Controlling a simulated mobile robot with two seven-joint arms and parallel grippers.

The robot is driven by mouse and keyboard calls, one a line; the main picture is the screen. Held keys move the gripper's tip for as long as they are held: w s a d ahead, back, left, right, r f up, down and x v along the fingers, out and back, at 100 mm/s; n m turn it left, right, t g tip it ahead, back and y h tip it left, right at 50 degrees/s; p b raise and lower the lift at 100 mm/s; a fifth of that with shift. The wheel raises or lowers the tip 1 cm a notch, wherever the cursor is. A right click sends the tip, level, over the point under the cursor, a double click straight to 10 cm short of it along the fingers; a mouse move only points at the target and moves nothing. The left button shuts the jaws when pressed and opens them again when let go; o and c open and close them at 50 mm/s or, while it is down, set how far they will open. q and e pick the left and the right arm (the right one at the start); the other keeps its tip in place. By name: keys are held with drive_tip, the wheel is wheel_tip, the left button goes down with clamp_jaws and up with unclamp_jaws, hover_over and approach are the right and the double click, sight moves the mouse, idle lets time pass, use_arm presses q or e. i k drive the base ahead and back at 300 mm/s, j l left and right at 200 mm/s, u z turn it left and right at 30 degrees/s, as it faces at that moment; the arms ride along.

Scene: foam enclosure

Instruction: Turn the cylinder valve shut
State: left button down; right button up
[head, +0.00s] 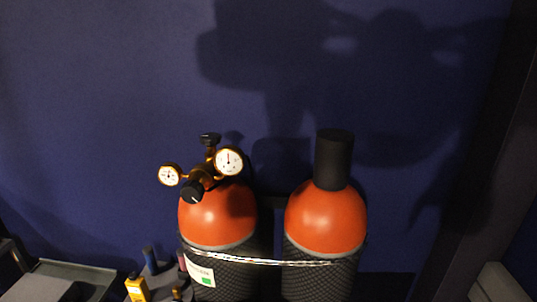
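Two gas cylinders with orange domed tops stand side by side against a dark blue wall. The left cylinder (217,218) carries a brass regulator (204,172) with two round white gauges, one at its left (169,175) and one at its right (229,161). A black knob (210,139) sits on top of this fitting, and another black knob (193,191) faces forward. I cannot tell for sure which knob is the cylinder valve. The right cylinder (326,217) wears a tall black cap (333,160). Neither of my grippers is in view.
A chain (262,262) runs across the front of both cylinders. At the lower left are a small stand with a yellow item (137,288) and a blue item (150,259), and a grey tray (75,272). A dark post rises at the right. Shadows fall on the wall.

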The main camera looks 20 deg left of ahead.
sight(210, 139)
drive_tip(key=u, duration=1.05)
drive_tip(key=i+j+z, duration=0.1)
drive_tip(key=i+j, duration=0.15)
drive_tip(key=j, duration=0.15)
drive_tip(key=i+j+z, duration=0.15)
drive_tip(key=j, duration=0.3)
drive_tip(key=i+j+z, duration=0.1)
drive_tip(key=i+j, duration=0.15)
drive_tip(key=j, duration=0.2)
drive_tip(key=i+j+z, duration=0.15)
drive_tip(key=j, duration=0.3)
drive_tip(key=i+j+z, duration=0.1)
drive_tip(key=j, duration=0.4)
drive_tip(key=i+j+z, duration=0.15)
drive_tip(key=j, duration=0.35)
drive_tip(key=i+j+z, duration=0.1)
drive_tip(key=j, duration=0.45)
drive_tip(key=i+j+z, duration=0.15)
drive_tip(key=j, duration=0.35)
drive_tip(key=i+l, duration=0.15)
drive_tip(key=l, duration=0.15)
drive_tip(key=i+l, duration=0.15)
drive_tip(key=l, duration=0.15)
